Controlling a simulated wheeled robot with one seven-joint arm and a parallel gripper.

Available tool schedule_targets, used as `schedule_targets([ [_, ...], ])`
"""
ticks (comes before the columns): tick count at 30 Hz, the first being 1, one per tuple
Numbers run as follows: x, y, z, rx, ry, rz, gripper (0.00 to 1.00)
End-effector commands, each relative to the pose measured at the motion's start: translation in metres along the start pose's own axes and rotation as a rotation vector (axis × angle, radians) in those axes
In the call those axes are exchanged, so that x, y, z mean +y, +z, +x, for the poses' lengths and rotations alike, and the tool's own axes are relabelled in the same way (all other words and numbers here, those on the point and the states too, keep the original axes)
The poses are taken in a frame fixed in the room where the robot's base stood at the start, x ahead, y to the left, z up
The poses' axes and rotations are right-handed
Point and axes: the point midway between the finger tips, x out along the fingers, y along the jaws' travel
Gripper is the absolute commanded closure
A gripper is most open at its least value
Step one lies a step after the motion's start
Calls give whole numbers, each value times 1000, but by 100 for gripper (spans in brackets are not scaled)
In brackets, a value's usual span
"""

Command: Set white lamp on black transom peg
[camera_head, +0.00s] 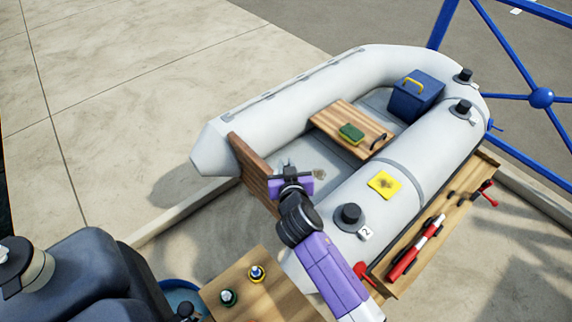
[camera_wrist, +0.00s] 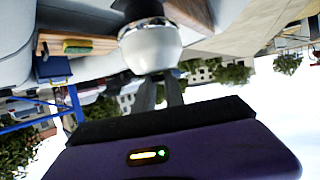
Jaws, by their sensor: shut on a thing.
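My gripper (camera_head: 290,172) is over the inflatable boat's wooden transom end, close to the brown transom board (camera_head: 252,165). In the wrist view, which is upside down, its two dark fingers (camera_wrist: 160,92) are shut on the white lamp (camera_wrist: 150,48), a rounded, glossy white body. A black part (camera_wrist: 142,8) shows beyond the lamp; I cannot tell whether it is the lamp's base or the transom peg. The brown board also shows beside it in the wrist view (camera_wrist: 190,12). In the head view my gripper hides the lamp, and I cannot make out the peg.
A wooden seat (camera_head: 335,118) with a green-yellow sponge (camera_head: 351,133) spans the boat, and a blue box (camera_head: 416,96) stands beyond it. The near tube carries a yellow patch (camera_head: 384,185) and a black fitting (camera_head: 348,214).

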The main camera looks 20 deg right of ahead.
Motion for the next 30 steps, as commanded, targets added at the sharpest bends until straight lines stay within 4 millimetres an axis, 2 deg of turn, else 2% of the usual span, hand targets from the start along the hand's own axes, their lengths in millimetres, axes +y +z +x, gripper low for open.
schedule_targets([
  [26,0,11,5,0,0,0,100],
  [27,0,10,4,0,0,0,80],
  [28,0,10,4,0,0,0,77],
  [30,0,10,4,0,0,0,77],
])
